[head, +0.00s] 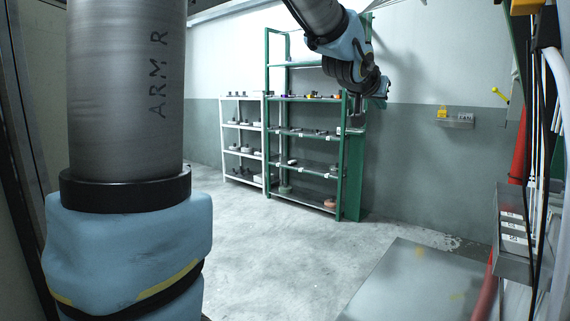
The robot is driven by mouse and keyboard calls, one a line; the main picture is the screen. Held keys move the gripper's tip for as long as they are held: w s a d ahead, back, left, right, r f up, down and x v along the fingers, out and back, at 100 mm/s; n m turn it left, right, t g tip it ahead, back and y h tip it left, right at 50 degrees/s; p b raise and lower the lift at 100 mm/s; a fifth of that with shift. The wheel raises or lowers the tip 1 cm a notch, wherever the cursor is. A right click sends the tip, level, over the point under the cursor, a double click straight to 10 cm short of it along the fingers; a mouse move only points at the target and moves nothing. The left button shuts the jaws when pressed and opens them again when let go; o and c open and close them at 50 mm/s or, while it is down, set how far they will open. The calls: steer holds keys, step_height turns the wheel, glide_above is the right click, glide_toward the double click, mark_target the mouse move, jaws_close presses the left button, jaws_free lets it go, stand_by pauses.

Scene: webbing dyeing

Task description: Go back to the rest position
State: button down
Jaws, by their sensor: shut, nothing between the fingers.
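My gripper (357,118) hangs from the dark wrist at the upper centre right of the head view. It is small in the picture, with its fingers pointing down, shut and empty. It shows in front of the right side of the green shelf rack (274,150), hiding part of the rack's right post and upper shelves. The gap between gripper and rack cannot be judged. My arm enters from the top edge, and a large grey and light-blue link of mine fills the left side.
A white shelf rack (262,139) with small parts stands left of the green one. A yellow item (442,112) sits at a wall plate. Grey trays (515,235), cables and a red pipe (486,297) crowd the right edge. The grey floor (265,265) in the middle is clear.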

steer(key=s+a+f+n+g+y, duration=0.2)
steer(key=a+f+y, duration=0.1)
steer(key=a+f, duration=0.65)
steer(key=s+a+f+n+g+y, duration=0.1)
steer(key=a+f+n+g+y, duration=0.15)
steer(key=a+f, duration=0.65)
steer(key=s+a+f+n+g+y, duration=0.1)
steer(key=s+a+f+g, duration=0.1)
steer(key=s+a+f, duration=0.3)
steer(key=s+a+f+n+g+y, duration=0.1)
steer(key=s+a+f+g, duration=0.2)
steer(key=s+a+f, duration=0.3)
steer(key=s+f, duration=0.2)
steer(key=s, duration=0.2)
steer(key=shift+s, duration=0.25)
